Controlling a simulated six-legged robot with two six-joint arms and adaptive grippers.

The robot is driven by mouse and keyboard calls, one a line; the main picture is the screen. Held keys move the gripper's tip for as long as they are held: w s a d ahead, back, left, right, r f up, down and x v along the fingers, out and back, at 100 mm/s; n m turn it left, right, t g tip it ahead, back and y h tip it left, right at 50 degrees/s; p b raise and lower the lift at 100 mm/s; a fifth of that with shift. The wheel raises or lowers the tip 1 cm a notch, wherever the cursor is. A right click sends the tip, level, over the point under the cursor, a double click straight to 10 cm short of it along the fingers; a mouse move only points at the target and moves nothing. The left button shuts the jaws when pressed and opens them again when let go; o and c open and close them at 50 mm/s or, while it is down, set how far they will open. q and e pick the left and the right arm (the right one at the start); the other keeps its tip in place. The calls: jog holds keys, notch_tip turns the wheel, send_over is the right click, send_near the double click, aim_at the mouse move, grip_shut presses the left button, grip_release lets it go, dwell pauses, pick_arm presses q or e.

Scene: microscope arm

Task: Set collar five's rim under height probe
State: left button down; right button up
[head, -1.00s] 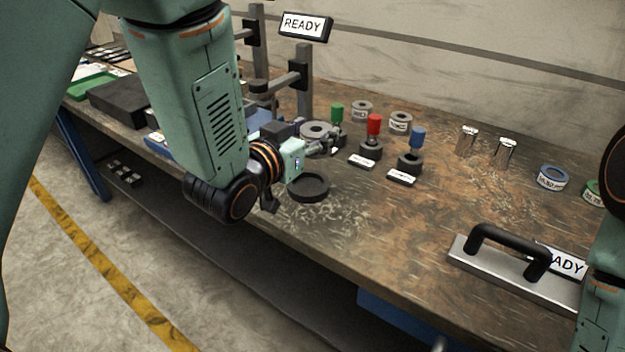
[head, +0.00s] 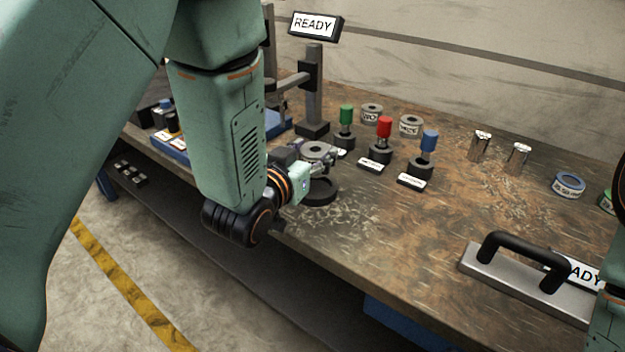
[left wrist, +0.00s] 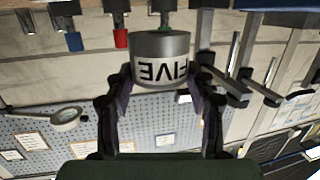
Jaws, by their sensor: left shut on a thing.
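Collar five (left wrist: 160,62), a grey ring with a white label reading FIVE, is held between the two fingers of my left gripper (left wrist: 160,85); its label is upside down in the left wrist view. In the head view the collar (head: 318,150) shows its round top and hole, at the left gripper (head: 322,160). It appears raised above the bench, behind a dark round dish (head: 322,193). A dark post stand (head: 314,95) with a side arm and READY sign stands behind; I cannot tell whether it carries the height probe. My right gripper is out of view.
Green (head: 346,115), red (head: 384,127) and blue (head: 429,141) topped pegs stand right of the collar, with two labelled grey rings (head: 410,125) behind. Two metal cylinders (head: 480,147) and a blue ring (head: 569,184) are farther right. A black-handled plate (head: 525,270) lies front right. Mid-bench is clear.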

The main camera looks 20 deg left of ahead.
pick_arm(q)
jog(key=shift+w+d+f+b, duration=0.1)
jog(key=shift+f+b, duration=0.45)
jog(key=shift+f, duration=1.75)
jog(key=shift+f, duration=0.1)
jog(key=shift+f, duration=0.15)
jog(key=c, duration=0.8)
grip_release()
jog(key=shift+f, duration=0.1)
jog(key=o, duration=0.3)
